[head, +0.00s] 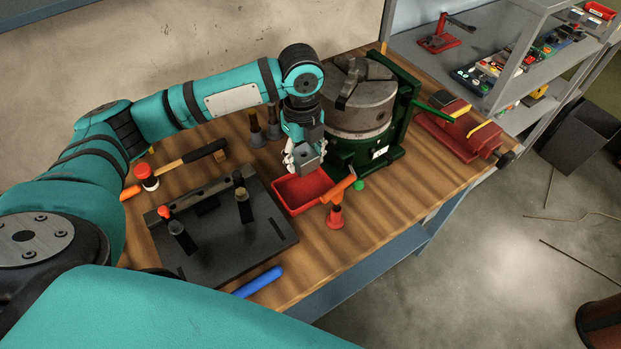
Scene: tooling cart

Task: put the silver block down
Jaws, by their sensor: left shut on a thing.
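My left gripper (291,157) points down over the back of a small red tray (318,203) on the wooden bench. It is shut on the silver block (308,157), a small grey cube. The block is above the tray's back edge; I cannot tell exactly how high it is. My right gripper is not in view.
A dark fixture plate (215,262) with upright posts lies left of the tray. A green rotary chuck (360,105) stands right behind the tray. An orange-handled tool (337,190) and red cone (335,216) are at the tray's right. A hammer (185,160) lies behind the plate.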

